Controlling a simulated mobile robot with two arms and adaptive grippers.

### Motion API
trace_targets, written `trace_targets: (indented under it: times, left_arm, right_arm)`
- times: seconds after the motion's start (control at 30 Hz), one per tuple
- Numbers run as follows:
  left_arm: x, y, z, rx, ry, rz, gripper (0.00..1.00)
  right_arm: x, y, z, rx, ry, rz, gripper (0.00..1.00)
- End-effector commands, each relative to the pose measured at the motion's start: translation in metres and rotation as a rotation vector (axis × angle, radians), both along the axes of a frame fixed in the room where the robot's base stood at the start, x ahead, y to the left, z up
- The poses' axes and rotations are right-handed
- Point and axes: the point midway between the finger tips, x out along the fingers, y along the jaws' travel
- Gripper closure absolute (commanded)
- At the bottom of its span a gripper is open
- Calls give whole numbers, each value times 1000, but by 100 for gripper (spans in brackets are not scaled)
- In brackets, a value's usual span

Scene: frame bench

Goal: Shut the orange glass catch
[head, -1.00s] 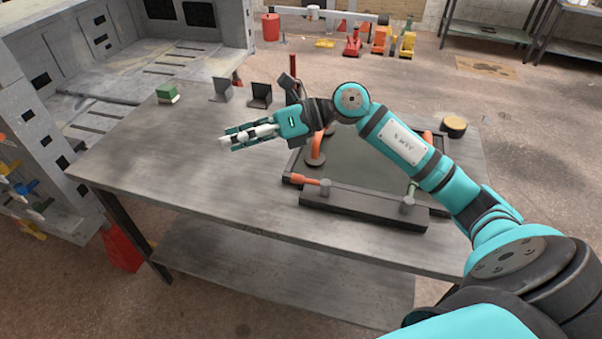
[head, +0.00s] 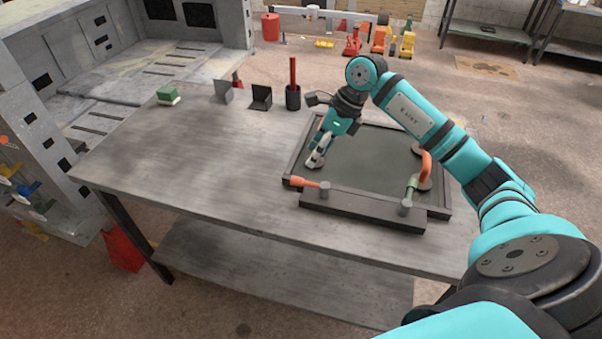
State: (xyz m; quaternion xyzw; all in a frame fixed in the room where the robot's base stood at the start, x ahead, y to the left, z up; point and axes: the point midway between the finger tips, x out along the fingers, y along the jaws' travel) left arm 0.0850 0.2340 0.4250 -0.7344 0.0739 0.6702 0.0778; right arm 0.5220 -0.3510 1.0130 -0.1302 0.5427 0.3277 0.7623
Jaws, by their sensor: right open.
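The orange glass catch (head: 306,182) is at the front left corner of the dark frame (head: 345,206) on the bench. Its lever lies along the front bar and points left from a grey pivot. A green catch (head: 412,187) at the front right points away over the glass panel (head: 375,165) from its own pivot. My right gripper (head: 315,161) is open, pointing down over the frame's left side, just behind the orange catch and apart from it in the picture. It hides most of the frame's left orange handle. My left gripper is not in view.
An orange handle (head: 425,168) stands on the frame's right side. A dark cup with a red stick (head: 293,97), small metal brackets (head: 260,98) and a green-and-white block (head: 168,96) are along the bench's back. The bench's left half (head: 180,165) is clear.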

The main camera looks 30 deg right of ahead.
Motion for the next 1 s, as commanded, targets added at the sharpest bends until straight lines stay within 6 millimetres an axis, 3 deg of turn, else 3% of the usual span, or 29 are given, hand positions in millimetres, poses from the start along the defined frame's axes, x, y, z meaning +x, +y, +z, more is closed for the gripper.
trace_targets:
  times: [0.2,0.4,0.87,1.0]
  left_arm:
    - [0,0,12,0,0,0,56]
    - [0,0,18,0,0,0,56]
    - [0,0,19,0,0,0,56]
    - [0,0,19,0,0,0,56]
  right_arm:
    - [9,19,-42,5,3,0,54]
    - [15,29,-70,3,2,-1,54]
    - [18,33,-82,0,-1,1,54]
    - [18,33,-82,0,-1,1,72]
